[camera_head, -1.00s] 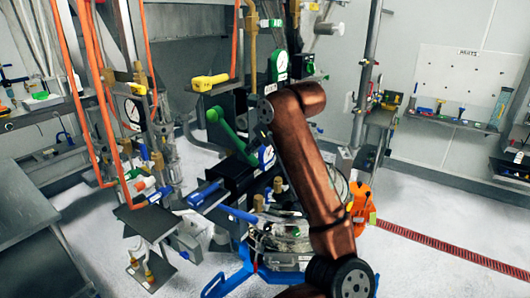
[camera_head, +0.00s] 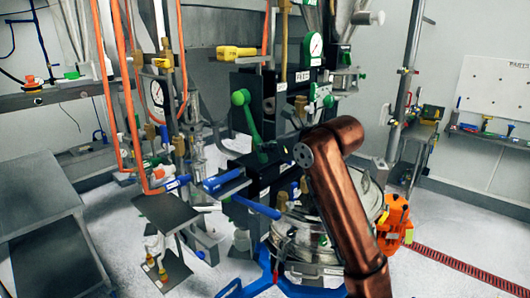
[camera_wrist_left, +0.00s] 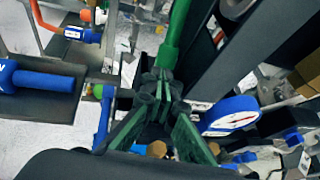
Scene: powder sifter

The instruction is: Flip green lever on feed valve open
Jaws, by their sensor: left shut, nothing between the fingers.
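The green lever (camera_head: 251,118) slants up and left from its pivot on the dark feed valve assembly, ending in a round knob. In the left wrist view a green bar (camera_wrist_left: 177,38), apparently this lever, runs up from just beyond the fingertips. My left gripper (camera_wrist_left: 166,88) has its fingers closed together and empty, close to the lower part of that bar. I cannot tell whether they touch it. My right gripper is not in view.
A blue-rimmed round gauge (camera_wrist_left: 230,115) is close right of the fingers in the wrist view. A blue handle (camera_head: 222,180) sticks out left of the valve. A yellow handle (camera_head: 237,52) is above. The round metal sifter (camera_head: 310,240) stands below, beside an orange item (camera_head: 396,222).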

